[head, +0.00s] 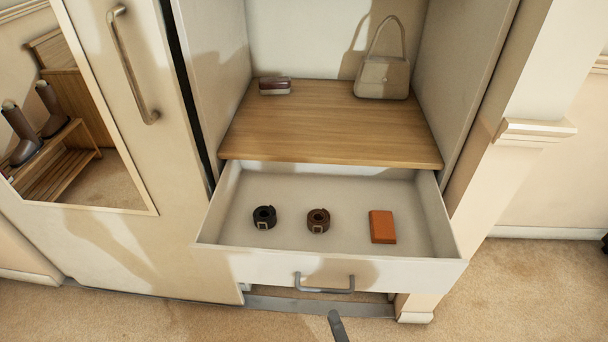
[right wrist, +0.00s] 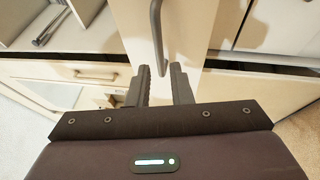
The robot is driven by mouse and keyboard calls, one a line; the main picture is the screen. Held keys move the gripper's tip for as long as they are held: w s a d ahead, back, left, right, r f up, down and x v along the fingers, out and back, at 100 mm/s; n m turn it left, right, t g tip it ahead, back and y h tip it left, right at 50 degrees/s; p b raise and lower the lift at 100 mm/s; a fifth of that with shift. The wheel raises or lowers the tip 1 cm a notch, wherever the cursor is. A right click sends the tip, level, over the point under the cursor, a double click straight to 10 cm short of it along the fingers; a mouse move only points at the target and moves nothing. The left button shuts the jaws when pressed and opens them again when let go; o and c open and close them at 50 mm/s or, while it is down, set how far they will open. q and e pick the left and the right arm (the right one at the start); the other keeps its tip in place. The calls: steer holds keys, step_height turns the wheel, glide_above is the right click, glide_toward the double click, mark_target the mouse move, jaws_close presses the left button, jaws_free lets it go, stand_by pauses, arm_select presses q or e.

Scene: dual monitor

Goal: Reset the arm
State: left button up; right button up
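My right gripper shows in the head view only as a grey tip (head: 338,325) at the bottom edge, below the drawer handle (head: 324,284). In the right wrist view the gripper (right wrist: 161,72) has its two dark fingers apart, with nothing held between them. A dark bar handle (right wrist: 157,35) on a pale front shows just beyond the fingertips. I cannot tell whether its end reaches between them. My left gripper is not in view.
The white drawer (head: 350,272) is pulled out. It holds a black belt (head: 264,217), a brown belt (head: 318,220) and an orange wallet (head: 382,227). A handbag (head: 382,78) and a small brown-and-white item (head: 275,86) stand on the wooden shelf (head: 330,130). A mirrored door (head: 140,40) is at left.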

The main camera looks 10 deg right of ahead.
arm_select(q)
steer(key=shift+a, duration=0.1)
